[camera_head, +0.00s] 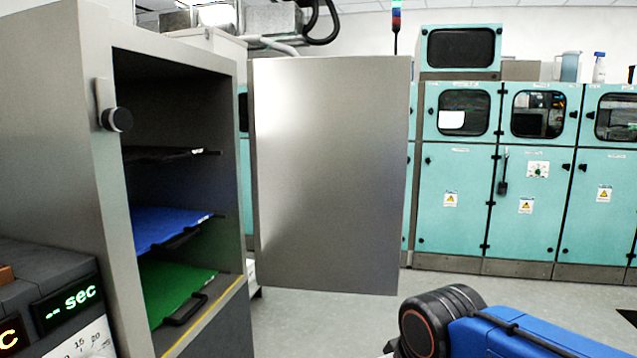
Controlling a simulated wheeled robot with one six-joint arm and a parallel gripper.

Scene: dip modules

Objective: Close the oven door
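The oven (167,56) stands at the left with its front open. Its grey metal door (331,175) is swung wide open on the right side of the opening. Inside are a dark shelf (165,153), a blue tray (165,225) and a green tray (172,289). A black round knob (117,120) sits on the left of the oven's front frame. Part of my blue and black arm shows at the bottom right, below and right of the door. My gripper is outside the view.
A control panel (66,302) with lit displays is at the bottom left. Several turquoise cabinets (458,195) line the back wall at the right. Open grey floor (345,310) lies between the door and the cabinets.

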